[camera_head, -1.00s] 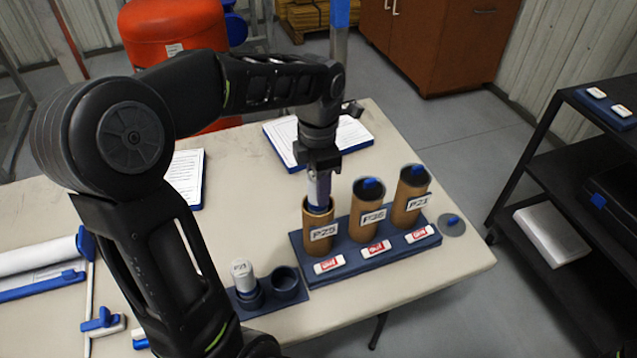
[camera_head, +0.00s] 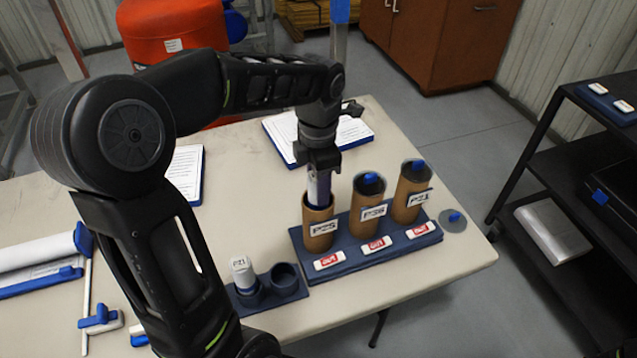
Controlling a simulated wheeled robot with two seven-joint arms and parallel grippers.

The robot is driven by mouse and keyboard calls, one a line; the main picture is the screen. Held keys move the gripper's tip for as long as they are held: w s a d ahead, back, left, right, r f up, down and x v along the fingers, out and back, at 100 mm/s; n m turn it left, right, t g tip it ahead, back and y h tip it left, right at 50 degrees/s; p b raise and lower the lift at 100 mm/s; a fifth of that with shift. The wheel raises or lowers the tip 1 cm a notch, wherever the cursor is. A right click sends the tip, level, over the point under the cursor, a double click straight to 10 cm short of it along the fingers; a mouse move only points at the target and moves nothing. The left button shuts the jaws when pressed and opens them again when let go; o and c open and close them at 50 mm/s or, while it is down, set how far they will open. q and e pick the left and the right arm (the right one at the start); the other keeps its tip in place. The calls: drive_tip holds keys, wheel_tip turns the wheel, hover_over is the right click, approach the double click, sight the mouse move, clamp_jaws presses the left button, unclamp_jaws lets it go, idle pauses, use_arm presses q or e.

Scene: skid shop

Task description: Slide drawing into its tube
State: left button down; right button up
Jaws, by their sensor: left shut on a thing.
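My left gripper (camera_head: 318,166) is shut on a rolled drawing (camera_head: 319,188), pale with a purplish band, directly above the open cardboard tube labelled P25 (camera_head: 318,215). The lower end of the drawing is at the tube's mouth and looks inside it; how deep is hidden. Two more cardboard tubes, P26 (camera_head: 363,219) and P21 (camera_head: 408,207), stand to the right in the same blue rack (camera_head: 372,255), with dark caps and blue knobs on top. My right gripper is not in view.
A loose grey cap with a blue knob (camera_head: 453,219) lies right of the rack. A small blue holder (camera_head: 282,288) with a labelled P21 roll (camera_head: 242,272) stands front left. A clipboard of papers (camera_head: 352,130) lies behind. A black shelf (camera_head: 540,155) stands at the right.

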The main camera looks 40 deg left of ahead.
use_arm(q)
drive_tip(key=shift+f+b, duration=0.65)
drive_tip(key=shift+f, duration=0.1)
drive_tip(key=c, duration=0.8)
unclamp_jaws()
drive_tip(key=shift+o, duration=0.7)
drive_tip(key=shift+o, duration=1.4)
drive_tip(key=shift+r, duration=0.15)
drive_tip(key=shift+r+p, duration=2.6)
drive_tip(key=shift+r, duration=0.85)
